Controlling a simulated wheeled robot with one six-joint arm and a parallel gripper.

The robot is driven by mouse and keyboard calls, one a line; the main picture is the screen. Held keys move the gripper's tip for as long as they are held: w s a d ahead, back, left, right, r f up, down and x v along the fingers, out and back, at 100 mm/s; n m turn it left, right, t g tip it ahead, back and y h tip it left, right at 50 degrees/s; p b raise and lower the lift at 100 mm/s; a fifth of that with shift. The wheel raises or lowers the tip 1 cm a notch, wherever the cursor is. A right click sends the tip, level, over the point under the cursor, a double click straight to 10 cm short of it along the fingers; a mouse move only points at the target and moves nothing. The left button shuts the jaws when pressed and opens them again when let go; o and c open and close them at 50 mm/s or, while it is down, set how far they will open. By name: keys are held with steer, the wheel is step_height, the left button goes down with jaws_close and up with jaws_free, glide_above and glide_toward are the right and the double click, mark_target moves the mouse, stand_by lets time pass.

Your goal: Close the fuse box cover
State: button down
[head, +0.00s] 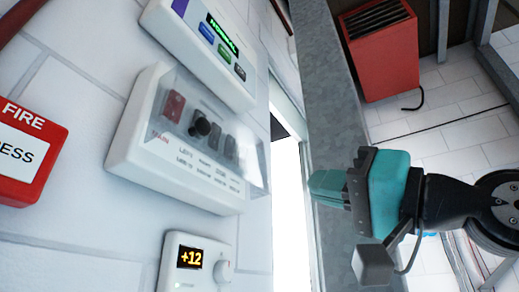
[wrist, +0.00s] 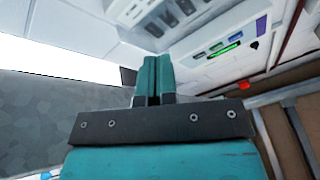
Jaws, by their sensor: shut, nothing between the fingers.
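The fuse box (head: 150,172) is a white panel on the wall at left of centre in the head view, with a red switch and several dark ones. Its clear cover (head: 250,178) shows in front of the switches and reaches past the box's right edge; I cannot tell its exact angle. My teal gripper (head: 322,184) is right of the box, apart from it, with its shut, empty fingers pointing left towards it. In the wrist view, the shut fingers (wrist: 154,76) are below the fuse box (wrist: 128,10), whose lower part and switches show at the top.
A panel with a green display (head: 215,42) is above the fuse box, and a "+12" dial unit (head: 195,262) is below. A red fire box (head: 28,150) is at far left. A grey post (head: 330,100) stands behind my gripper. A red heater-like box (head: 382,55) is at upper right.

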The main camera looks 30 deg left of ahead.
step_height(320, 180, up, 7)
steer(key=d+m+h+p, duration=0.35)
steer(key=m+p, duration=0.55)
steer(key=p, duration=0.6)
steer(key=m+g+h+p, duration=0.1)
steer(key=m+h+p, duration=0.1)
steer(key=p, duration=0.7)
glide_toward(245, 171)
steer(key=a, duration=0.2)
steer(key=s+a, duration=0.1)
steer(key=a, duration=0.3)
steer(key=shift+s+a, duration=0.2)
steer(key=shift+s, duration=0.1)
steer(key=shift+a+f, duration=0.15)
steer(key=shift+a, duration=0.4)
steer(key=shift+a+f, duration=0.65)
steer(key=shift+a, duration=0.15)
steer(key=shift+d, duration=0.1)
